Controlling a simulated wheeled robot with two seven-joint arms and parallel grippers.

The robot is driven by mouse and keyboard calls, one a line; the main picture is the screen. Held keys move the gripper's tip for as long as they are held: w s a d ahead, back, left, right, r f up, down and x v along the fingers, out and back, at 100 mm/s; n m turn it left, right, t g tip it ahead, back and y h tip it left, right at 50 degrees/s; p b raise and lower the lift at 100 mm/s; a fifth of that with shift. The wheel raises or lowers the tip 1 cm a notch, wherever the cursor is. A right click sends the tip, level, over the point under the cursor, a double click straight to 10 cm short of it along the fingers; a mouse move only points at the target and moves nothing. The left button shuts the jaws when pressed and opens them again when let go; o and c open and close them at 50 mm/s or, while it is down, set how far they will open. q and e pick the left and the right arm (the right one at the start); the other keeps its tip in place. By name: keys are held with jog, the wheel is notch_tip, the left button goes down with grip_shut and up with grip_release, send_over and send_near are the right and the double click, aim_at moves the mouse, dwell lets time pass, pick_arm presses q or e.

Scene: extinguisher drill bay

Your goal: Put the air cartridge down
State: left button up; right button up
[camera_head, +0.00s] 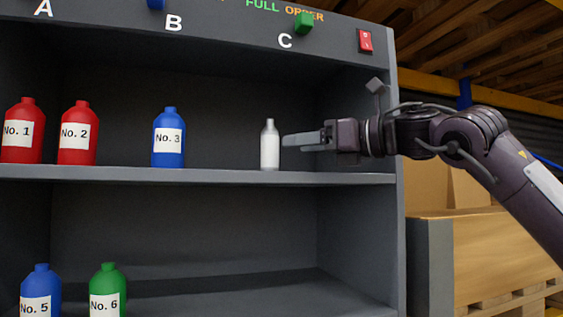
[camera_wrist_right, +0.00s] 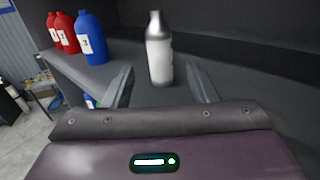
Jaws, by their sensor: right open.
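The air cartridge, a small white bottle with a grey neck (camera_head: 270,146), stands upright on the upper shelf (camera_head: 215,176), below the letter C. My right gripper (camera_head: 290,141) comes in from the right, level with the cartridge and close beside its right side. In the right wrist view the cartridge (camera_wrist_right: 159,52) stands just ahead of my right gripper (camera_wrist_right: 162,82), whose two fingers are spread apart with nothing held between them. The cartridge's base appears to rest on the shelf. My left gripper shows in neither view.
Red bottles No. 1 (camera_head: 22,131) and No. 2 (camera_head: 77,133) and blue bottle No. 3 (camera_head: 168,137) stand left on the same shelf. Blue No. 5 (camera_head: 40,291) and green No. 6 (camera_head: 107,290) stand below. The cabinet's side wall (camera_head: 394,110) is near my right arm.

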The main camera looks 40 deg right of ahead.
jog(key=shift+b+v, duration=0.6)
jog(key=shift+v, duration=1.5)
